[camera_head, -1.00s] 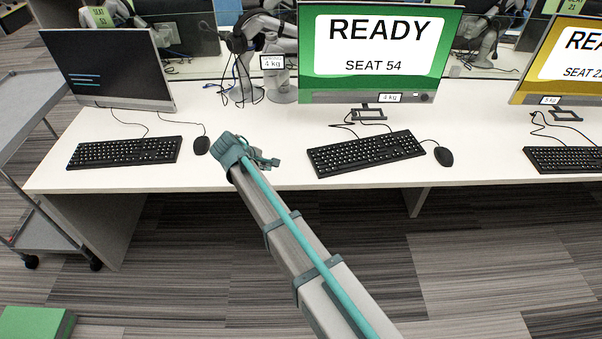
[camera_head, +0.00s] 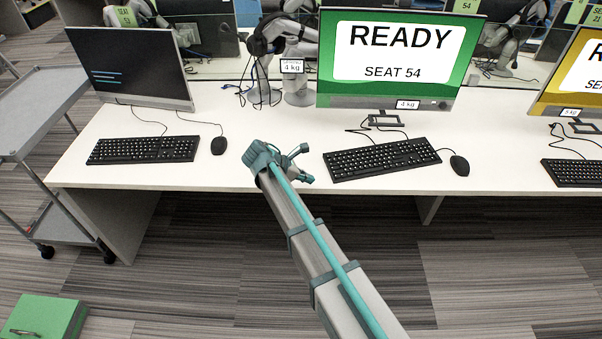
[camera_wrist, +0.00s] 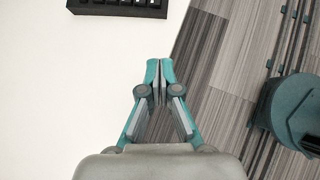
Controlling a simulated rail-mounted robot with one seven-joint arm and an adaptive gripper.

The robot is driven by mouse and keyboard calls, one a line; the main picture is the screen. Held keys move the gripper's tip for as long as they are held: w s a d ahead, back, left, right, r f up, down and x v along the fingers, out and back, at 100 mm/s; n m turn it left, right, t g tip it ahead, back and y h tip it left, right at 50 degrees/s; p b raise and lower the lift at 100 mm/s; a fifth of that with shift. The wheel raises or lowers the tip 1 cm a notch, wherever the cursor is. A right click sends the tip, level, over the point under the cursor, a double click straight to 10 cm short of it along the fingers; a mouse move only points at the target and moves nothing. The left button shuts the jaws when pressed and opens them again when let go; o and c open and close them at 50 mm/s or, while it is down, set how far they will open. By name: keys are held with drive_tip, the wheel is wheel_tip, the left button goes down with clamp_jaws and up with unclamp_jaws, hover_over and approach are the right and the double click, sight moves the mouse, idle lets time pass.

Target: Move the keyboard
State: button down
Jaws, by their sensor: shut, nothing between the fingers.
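A black keyboard (camera_head: 380,158) lies on the white desk in front of the green-screen monitor. Another black keyboard (camera_head: 143,149) lies at the left, in front of the dark monitor. A third keyboard (camera_head: 573,172) is partly cut off at the right edge. My gripper (camera_head: 307,164) is over the desk's front part, just left of the middle keyboard and apart from it. In the wrist view my gripper (camera_wrist: 159,64) is shut and empty near the desk edge, and a corner of a keyboard (camera_wrist: 118,6) shows at the top.
The desk (camera_head: 240,120) carries a mouse (camera_head: 459,165) beside the middle keyboard and another mouse (camera_head: 218,146) at the left. The green-screen monitor (camera_head: 395,60) and a headset stand (camera_head: 262,75) stand behind. A grey cart (camera_head: 40,100) is at the left; a green box (camera_head: 45,318) is on the floor.

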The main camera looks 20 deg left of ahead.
sight(333, 179)
drive_tip(key=x, duration=0.3)
drive_tip(key=shift+w+d+f+p, duration=0.15)
drive_tip(key=shift+p, duration=0.15)
drive_tip(key=shift+w+d+f+p, duration=0.2)
drive_tip(key=shift+w+d+p, duration=0.3)
drive_tip(key=shift+w+d, duration=0.65)
drive_tip(key=shift+w+d+f, duration=0.1)
drive_tip(key=shift+w+d, duration=0.3)
drive_tip(key=shift+w, duration=0.05)
drive_tip(key=shift+w+d+p, duration=0.4)
drive_tip(key=shift+w+d, duration=0.15)
